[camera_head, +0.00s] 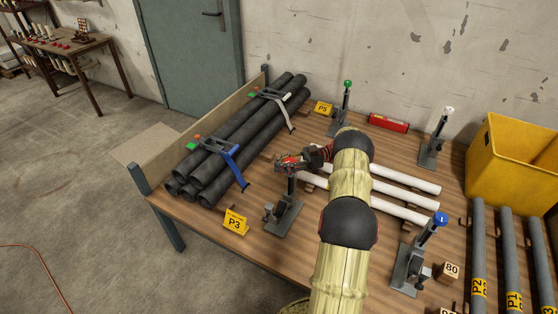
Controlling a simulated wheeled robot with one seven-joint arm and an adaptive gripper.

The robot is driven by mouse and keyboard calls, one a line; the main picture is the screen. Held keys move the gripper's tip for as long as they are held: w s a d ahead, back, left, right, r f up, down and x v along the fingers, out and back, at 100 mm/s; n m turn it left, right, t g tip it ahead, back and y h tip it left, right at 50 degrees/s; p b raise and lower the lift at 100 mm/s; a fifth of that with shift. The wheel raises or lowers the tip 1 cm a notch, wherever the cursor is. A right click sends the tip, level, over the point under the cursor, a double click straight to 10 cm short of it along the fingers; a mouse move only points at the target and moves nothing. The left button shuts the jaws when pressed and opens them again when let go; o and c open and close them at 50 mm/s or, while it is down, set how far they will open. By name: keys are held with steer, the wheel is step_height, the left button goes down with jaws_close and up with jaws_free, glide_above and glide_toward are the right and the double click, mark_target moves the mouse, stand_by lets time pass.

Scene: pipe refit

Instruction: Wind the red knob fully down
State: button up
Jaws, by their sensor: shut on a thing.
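The red knob (287,165) sits on top of a grey clamp stand (286,212) at the left front of the workbench, next to the yellow P3 sign. My gripper (291,161) reaches in from the right and is shut on the red knob, covering much of it. The stand's post is upright below the gripper. How far down the knob sits cannot be told from this view.
Similar stands carry a green knob (348,84), a white knob (449,110) and a blue knob (440,218). Strapped black pipes (233,140) lie left of my gripper. White pipes (400,178) lie right, partly behind my arm. A yellow bin (510,160) stands far right.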

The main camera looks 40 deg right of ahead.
steer(key=shift+r+n+g+y+p, duration=0.3)
steer(key=shift+n+g+y+p, duration=0.1)
steer(key=shift+n+g+p, duration=0.35)
steer(key=shift+s+g+p, duration=0.1)
steer(key=shift+g+p, duration=0.15)
steer(key=shift+p, duration=0.15)
jaws_close()
steer(key=o, duration=0.9)
jaws_free()
steer(key=shift+a+f, duration=0.1)
steer(key=o, duration=0.4)
steer(key=shift+f, duration=0.1)
steer(key=shift+f+m+b, duration=0.15)
steer(key=shift+m+b, duration=0.1)
steer(key=shift+b, duration=0.35)
